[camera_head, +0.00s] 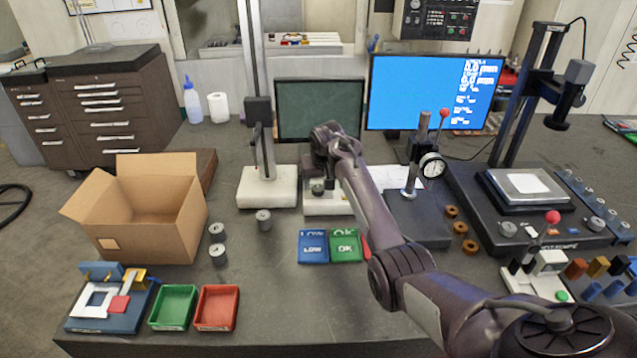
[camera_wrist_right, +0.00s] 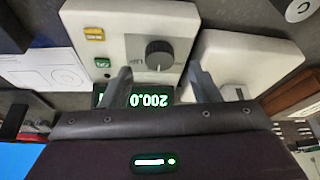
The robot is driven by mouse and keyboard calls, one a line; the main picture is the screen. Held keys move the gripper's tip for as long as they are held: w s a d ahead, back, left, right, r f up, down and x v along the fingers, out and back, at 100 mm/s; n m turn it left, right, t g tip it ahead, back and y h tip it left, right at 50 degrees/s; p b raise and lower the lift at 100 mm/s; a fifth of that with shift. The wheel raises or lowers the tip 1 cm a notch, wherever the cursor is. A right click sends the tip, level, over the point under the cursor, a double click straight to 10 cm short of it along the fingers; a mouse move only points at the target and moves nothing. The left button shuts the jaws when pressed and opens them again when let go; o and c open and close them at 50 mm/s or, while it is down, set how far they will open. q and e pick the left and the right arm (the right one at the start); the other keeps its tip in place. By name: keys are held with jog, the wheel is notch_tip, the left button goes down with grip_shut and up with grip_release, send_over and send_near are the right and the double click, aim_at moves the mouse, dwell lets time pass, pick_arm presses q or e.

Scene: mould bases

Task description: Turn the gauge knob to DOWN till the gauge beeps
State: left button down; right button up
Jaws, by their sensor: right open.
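The gauge is a pale box (camera_wrist_right: 193,22) with a dark round knob (camera_wrist_right: 160,53) on a grey panel with small lettering. A yellow button (camera_wrist_right: 94,34) and a green button (camera_wrist_right: 102,62) sit beside the panel. In the head view the gauge (camera_head: 343,209) is mostly hidden under my right gripper (camera_head: 318,178). In the wrist view my right gripper (camera_wrist_right: 160,70) is open, with its fingers apart on either side of the knob; contact cannot be told. My left gripper is not in view.
A tall column stand on a white base (camera_head: 268,194) is close left of the gauge. A dark screen (camera_head: 320,108) stands behind. Blue LOW (camera_head: 313,250) and green OK (camera_head: 345,249) trays lie in front. A dial indicator stand (camera_head: 418,215) is to the right.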

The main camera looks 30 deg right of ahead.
aim_at(318, 188)
jog(key=x, duration=0.3)
jog(key=shift+w+d+f, duration=0.1)
jog(key=shift+f, duration=0.25)
jog(key=shift+c, duration=0.3)
jog(key=c, duration=0.5)
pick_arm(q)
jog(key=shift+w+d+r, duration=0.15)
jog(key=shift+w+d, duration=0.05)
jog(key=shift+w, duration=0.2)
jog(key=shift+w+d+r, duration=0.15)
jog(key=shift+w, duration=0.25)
pick_arm(e)
jog(key=c, duration=0.4)
